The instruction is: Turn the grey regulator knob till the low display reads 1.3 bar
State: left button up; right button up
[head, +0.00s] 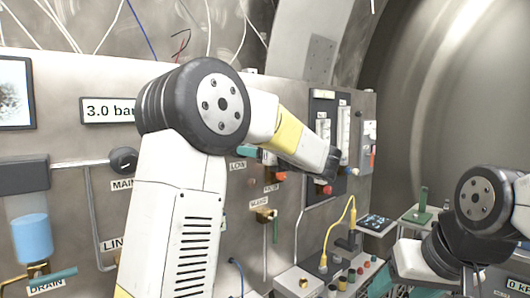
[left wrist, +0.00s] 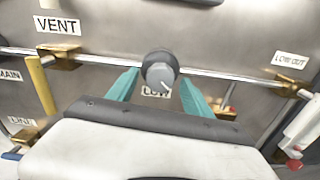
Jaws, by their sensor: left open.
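The grey regulator knob (left wrist: 160,72) sits on a horizontal pipe above the LOW label (left wrist: 156,91) in the left wrist view; a pale mark line points to its lower right. My left gripper (left wrist: 158,91) is open, with one teal finger on each side of the knob. Gaps show between fingers and knob; I cannot tell how deep they reach. In the head view my left arm hides the knob, and the LOW label (head: 238,166) shows beside it. No low display reading is legible.
A display (head: 108,110) reading 3.0 bar, partly covered by my left arm, hangs above the MAIN knob (head: 123,160). In the left wrist view, brass fittings (left wrist: 62,60) flank the pipe near the VENT label (left wrist: 58,25). A yellow cable (head: 338,230) hangs lower right of the panel.

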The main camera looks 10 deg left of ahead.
pick_arm(q)
grip_shut()
dwell(0.3)
grip_release()
jog(key=v, duration=0.8)
